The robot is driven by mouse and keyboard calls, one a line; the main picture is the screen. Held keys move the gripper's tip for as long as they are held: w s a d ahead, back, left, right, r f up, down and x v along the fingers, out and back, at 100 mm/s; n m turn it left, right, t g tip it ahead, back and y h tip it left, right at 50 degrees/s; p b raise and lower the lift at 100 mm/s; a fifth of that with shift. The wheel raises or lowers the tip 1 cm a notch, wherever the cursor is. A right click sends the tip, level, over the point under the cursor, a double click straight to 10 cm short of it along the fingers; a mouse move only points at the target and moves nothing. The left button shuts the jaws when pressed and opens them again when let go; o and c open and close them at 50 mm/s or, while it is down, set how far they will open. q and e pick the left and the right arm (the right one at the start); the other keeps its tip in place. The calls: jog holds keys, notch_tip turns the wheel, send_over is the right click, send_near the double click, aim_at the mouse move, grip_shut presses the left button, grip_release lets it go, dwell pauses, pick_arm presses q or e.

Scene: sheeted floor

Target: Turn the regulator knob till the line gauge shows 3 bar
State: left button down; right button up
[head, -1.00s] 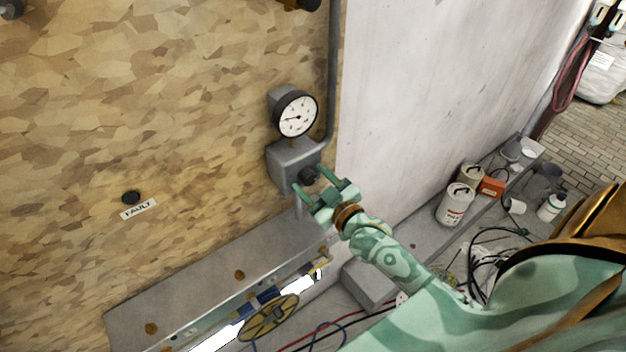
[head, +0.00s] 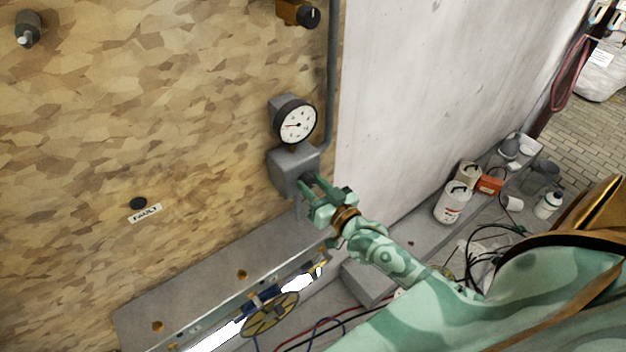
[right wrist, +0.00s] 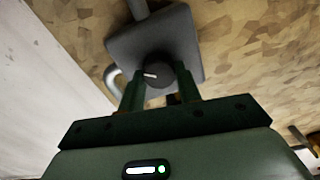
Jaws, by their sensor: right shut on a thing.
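The line gauge (head: 297,124) is a round white dial with a black rim above the grey regulator body (head: 289,166) on the chipboard wall. Its needle points left; the numbers are too small to read. The dark regulator knob (right wrist: 157,72) with a white mark shows between the fingers in the right wrist view. The mark points to the left there. My right gripper (head: 312,184) is shut on the knob, one finger on each side, and mostly hides it in the head view. My left gripper is not in view.
A grey pipe (head: 334,80) runs up beside the gauge. A black button (head: 138,203) with a FAULT label (head: 145,213) is on the board at left. A metal ledge (head: 190,297) runs below. White tubs (head: 453,203) and cables lie on the right.

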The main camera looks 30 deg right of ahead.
jog(key=o, duration=1)
jog(key=shift+c, duration=0.2)
jog(key=s+d+b, duration=0.1)
jog(key=s+b, duration=0.1)
jog(key=s, duration=1.4)
jog(key=shift+s+d+b, duration=0.15)
jog(key=shift+b, duration=0.25)
